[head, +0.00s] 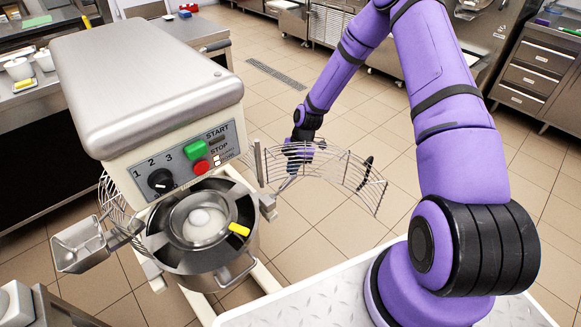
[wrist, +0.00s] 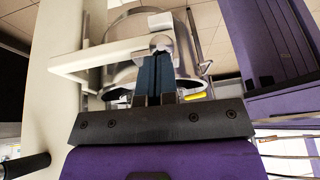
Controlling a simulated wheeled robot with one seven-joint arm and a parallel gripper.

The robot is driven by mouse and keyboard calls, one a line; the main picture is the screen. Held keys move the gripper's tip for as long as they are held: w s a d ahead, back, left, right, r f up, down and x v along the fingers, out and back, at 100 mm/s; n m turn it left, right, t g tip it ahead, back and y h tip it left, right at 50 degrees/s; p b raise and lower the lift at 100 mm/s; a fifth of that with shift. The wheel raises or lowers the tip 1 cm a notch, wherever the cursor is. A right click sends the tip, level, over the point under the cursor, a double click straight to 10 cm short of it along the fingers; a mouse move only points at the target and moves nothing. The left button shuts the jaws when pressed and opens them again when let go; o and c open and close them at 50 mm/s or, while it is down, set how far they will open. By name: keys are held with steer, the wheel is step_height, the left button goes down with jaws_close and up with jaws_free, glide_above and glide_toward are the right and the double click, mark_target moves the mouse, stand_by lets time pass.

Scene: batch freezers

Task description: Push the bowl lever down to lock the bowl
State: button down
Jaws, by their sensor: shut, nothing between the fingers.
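The mixer's steel bowl (head: 188,258) sits under the mixer head, with a smaller bowl (head: 207,236) showing inside its top. In the wrist view the bowl (wrist: 124,48) is seen from low down, beside a pale bracket arm (wrist: 95,62). My gripper (head: 286,183) is to the right of the bowl, behind the open wire guard. In the wrist view my gripper (wrist: 153,60) is shut and empty, its dark fingers pointing at a rounded light metal end (wrist: 160,24) on the bracket. I cannot tell whether they touch, or clearly identify the bowl lever.
The wire guard (head: 335,168) swings out to the right between the camera and my gripper. A steel chute (head: 80,246) hangs at the mixer's left. The mixer's control panel (head: 190,160) faces forward. Tiled floor (head: 385,130) is free beyond the arm.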

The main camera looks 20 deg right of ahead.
step_height(320, 180, down, 8)
steer(key=d+g+y, duration=0.2)
steer(key=y, duration=0.4)
steer(key=shift+w+d, duration=0.2)
steer(key=shift+w, duration=0.2)
stand_by(0.5)
